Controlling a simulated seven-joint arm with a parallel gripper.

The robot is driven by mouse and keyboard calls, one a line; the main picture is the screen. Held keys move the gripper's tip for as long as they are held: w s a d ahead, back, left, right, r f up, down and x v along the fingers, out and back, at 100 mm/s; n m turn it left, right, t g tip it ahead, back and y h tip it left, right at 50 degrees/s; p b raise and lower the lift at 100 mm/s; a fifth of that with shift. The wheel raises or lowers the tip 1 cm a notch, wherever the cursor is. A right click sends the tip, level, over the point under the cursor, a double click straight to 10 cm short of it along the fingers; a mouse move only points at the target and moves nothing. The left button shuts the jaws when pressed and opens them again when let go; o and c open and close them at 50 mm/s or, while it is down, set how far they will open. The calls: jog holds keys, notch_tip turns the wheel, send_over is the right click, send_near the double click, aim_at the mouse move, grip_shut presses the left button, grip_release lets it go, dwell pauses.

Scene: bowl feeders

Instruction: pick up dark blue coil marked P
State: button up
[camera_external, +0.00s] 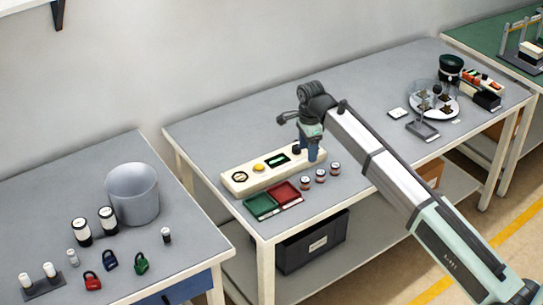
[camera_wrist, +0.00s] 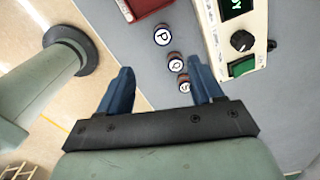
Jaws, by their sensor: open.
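The coil marked P (camera_wrist: 162,36) is a short round piece with a white lettered top and a dark rim. In the wrist view it stands at the top, beyond the fingertips of my gripper (camera_wrist: 160,74). In the external view it is the coil (camera_external: 305,183) nearest the red tray. Two similar coils stand in a row with it: a middle one (camera_wrist: 176,63) whose letter looks like Q or O, and one marked S (camera_wrist: 184,85) by the right finger. My gripper (camera_external: 312,157) is open and empty, held above the table behind the row.
A red tray (camera_external: 284,193) and a green tray (camera_external: 261,206) lie left of the coils. A cream control panel (camera_external: 240,181) with buttons and a knob stands close behind.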

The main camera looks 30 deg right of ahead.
send_over(304, 180)
jog(key=f, duration=0.8)
jog(key=shift+s+d+f, duration=0.1)
jog(key=shift+s+d, duration=0.1)
jog(key=shift+s, duration=0.1)
jog(key=shift+w+a+f, duration=0.1)
jog(key=shift+w+f, duration=0.05)
jog(key=shift+f, duration=1.15)
jog(key=shift+w+a+f, duration=0.1)
jog(key=shift+w+f, duration=0.05)
jog(key=shift+f, duration=1.15)
jog(key=shift+c, duration=0.5)
jog(key=c, duration=1)
